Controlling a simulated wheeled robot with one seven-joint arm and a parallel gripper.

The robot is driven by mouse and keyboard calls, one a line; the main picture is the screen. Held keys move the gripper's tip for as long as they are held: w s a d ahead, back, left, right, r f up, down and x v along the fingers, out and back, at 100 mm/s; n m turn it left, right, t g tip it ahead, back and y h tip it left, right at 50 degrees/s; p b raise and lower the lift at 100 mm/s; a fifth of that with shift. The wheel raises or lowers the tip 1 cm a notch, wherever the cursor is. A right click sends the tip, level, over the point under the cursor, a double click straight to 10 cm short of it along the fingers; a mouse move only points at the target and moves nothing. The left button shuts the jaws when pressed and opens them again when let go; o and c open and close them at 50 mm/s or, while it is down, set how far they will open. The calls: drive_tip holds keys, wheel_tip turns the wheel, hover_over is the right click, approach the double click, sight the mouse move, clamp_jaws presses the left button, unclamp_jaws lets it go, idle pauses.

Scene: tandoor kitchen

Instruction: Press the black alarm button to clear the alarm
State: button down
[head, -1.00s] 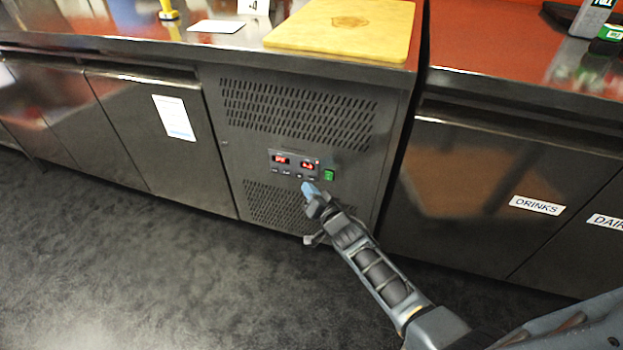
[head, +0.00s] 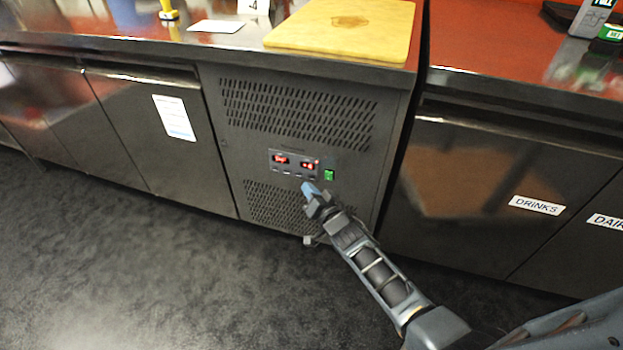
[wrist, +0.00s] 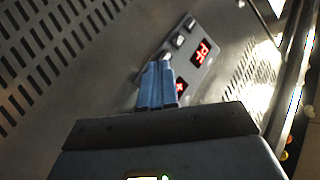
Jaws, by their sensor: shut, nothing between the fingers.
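A control panel (head: 295,163) with two red displays and a row of small buttons sits on the dark steel cabinet front. My gripper (head: 308,186) is shut and empty, with its blue fingertips at the panel's lower right edge. In the wrist view, the fingertips (wrist: 157,64) overlap the button row of the panel (wrist: 205,72), close to one small button (wrist: 166,57). I cannot tell whether they touch it. The fingers hide part of the row. Which button is the black alarm button is too small to tell.
A green switch (head: 329,175) is just right of the panel. Vent slots (head: 298,112) lie above and below it. A wooden board (head: 342,28) lies on the counter above. Dark floor (head: 130,260) is clear at the left.

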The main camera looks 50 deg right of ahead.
drive_tip(key=shift+w+d+r, duration=0.1)
drive_tip(key=shift+d, duration=0.05)
idle(0.5)
drive_tip(key=shift+d+p, duration=0.15)
drive_tip(key=shift+p, duration=0.25)
drive_tip(key=shift+w+d, duration=0.1)
drive_tip(key=shift+w+d, duration=0.1)
drive_tip(key=shift+d, duration=0.3)
idle(0.4)
drive_tip(key=shift+a, duration=0.35)
drive_tip(key=shift+s+a, duration=0.3)
drive_tip(key=shift+a, duration=0.15)
